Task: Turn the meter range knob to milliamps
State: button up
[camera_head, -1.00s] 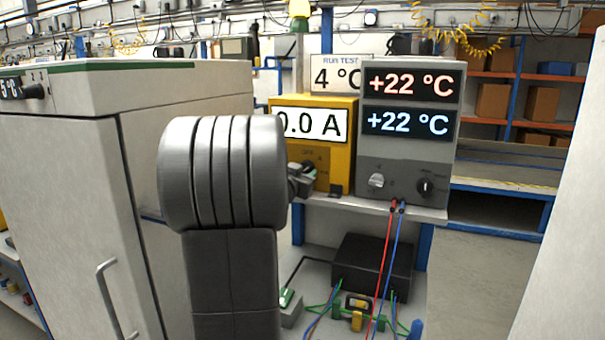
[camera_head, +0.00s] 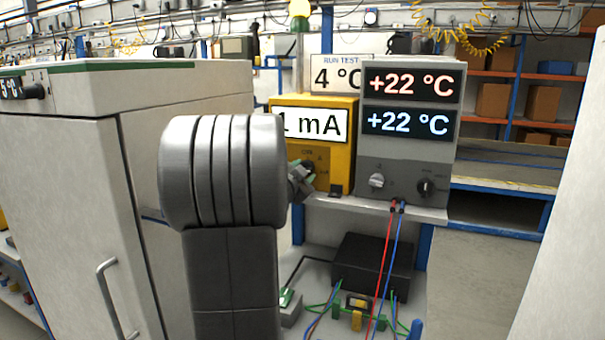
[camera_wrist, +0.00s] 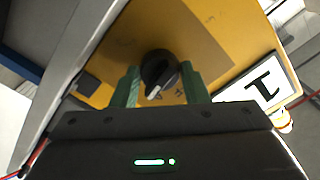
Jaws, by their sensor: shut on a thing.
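The yellow meter (camera_head: 347,160) stands on the shelf in the head view, partly hidden by my arm. Its white display (camera_head: 325,124) reads mA, with the left part of the reading hidden. The black range knob (camera_wrist: 157,68) is on the meter's front face, with a white pointer mark. My gripper (camera_wrist: 160,86) has its green fingers on either side of the knob and is shut on it. In the head view my gripper (camera_head: 301,180) is at the meter's front, mostly behind my arm.
A grey unit (camera_head: 408,160) with two +22 °C displays and knobs stands right of the meter. Red and blue leads (camera_head: 385,255) hang below it. A black box (camera_head: 372,262) sits lower down. A large white cabinet (camera_head: 60,190) fills the left.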

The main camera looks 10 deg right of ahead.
jog(key=shift+m+b, duration=0.3)
jog(key=shift+m, duration=1.6)
jog(key=o, duration=1)
jog(key=shift+s, duration=0.1)
jog(key=v, duration=1.3)
jog(key=shift+s+a+b, duration=0.25)
jog(key=shift+a+b, duration=0.05)
jog(key=shift+b, duration=0.05)
jog(key=shift+w+d, duration=0.1)
